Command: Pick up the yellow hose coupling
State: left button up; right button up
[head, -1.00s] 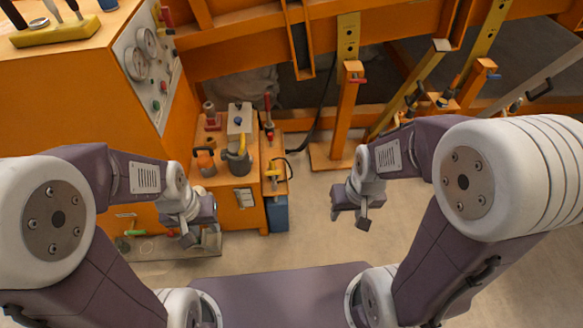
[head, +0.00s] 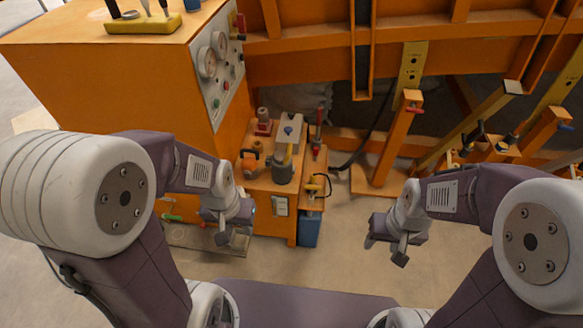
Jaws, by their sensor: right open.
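A small yellow piece (head: 313,187) with a thin black loop sits on the narrow orange side shelf, right of the orange bench. It looks like the yellow hose coupling, but it is too small to be sure. My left gripper (head: 226,232) hangs in front of the bench, left of and nearer than the yellow piece. Its fingers are too small to show whether they are open. My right gripper (head: 384,250) is open and empty over the bare floor, right of and nearer than the shelf. Neither gripper touches the yellow piece.
On the orange bench stand a grey pot (head: 284,172) with a yellow handle, an orange can (head: 250,160) and a light block (head: 290,133). A blue bin (head: 310,229) is below the shelf. Orange posts (head: 398,145) rise at the right.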

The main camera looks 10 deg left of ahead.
aim_at(312, 177)
jog(key=i+l, duration=0.65)
jog(key=i+l+u, duration=0.15)
jog(key=i+l, duration=0.45)
jog(key=l, duration=0.1)
